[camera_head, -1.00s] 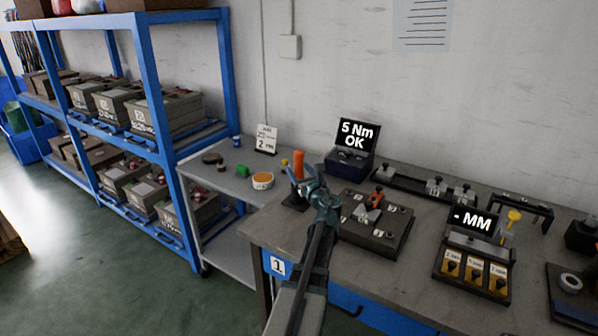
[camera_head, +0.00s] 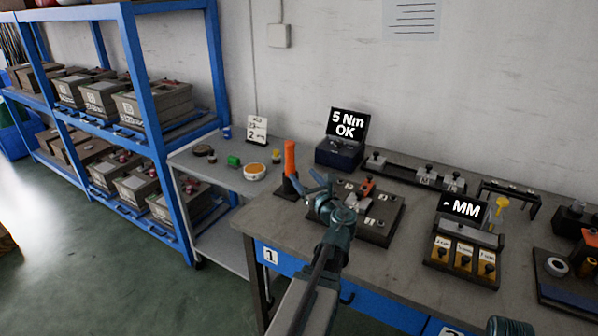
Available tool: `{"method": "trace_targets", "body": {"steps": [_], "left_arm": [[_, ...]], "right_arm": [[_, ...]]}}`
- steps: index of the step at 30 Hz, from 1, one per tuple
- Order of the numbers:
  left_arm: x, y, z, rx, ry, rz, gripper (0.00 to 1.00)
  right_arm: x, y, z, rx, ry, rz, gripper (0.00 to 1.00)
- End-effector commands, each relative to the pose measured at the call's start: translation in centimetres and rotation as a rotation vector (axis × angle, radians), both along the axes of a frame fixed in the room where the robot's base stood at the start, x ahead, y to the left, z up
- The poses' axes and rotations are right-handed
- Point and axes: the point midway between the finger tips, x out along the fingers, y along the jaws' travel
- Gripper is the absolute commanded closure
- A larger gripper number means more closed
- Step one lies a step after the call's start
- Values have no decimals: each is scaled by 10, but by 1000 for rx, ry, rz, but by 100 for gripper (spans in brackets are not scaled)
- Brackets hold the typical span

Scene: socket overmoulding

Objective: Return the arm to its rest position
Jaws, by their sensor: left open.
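My left gripper (camera_head: 318,190) is open and empty. It hovers above the left part of the workbench (camera_head: 270,222), its fingers pointing up and to the left. An orange-handled tool (camera_head: 290,158) stands upright in a dark holder just left of and behind the fingers, apart from them as far as I can tell. The gripper hides part of a dark fixture plate (camera_head: 382,228) that bears an orange-and-grey part (camera_head: 367,186). A dark teal rounded piece at the bottom right edge looks like part of my right arm; its gripper does not show.
A display reading "5 Nm OK" (camera_head: 347,124) stands at the back. A side table (camera_head: 215,172) holds small parts. A blue shelf (camera_head: 140,75) with boxes stands left. The bench's front left is clear.

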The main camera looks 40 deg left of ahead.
Motion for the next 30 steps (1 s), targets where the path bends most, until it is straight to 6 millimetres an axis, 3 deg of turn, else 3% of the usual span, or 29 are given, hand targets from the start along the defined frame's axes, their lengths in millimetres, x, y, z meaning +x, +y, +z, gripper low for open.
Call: {"method": "trace_targets", "body": {"steps": [21,30], "left_arm": [[-3,-6,2,0,0,1,32],[-3,-6,52,0,0,1,32]], "right_arm": [[0,0,2,0,0,0,50],[0,0,52,0,0,0,50]]}}
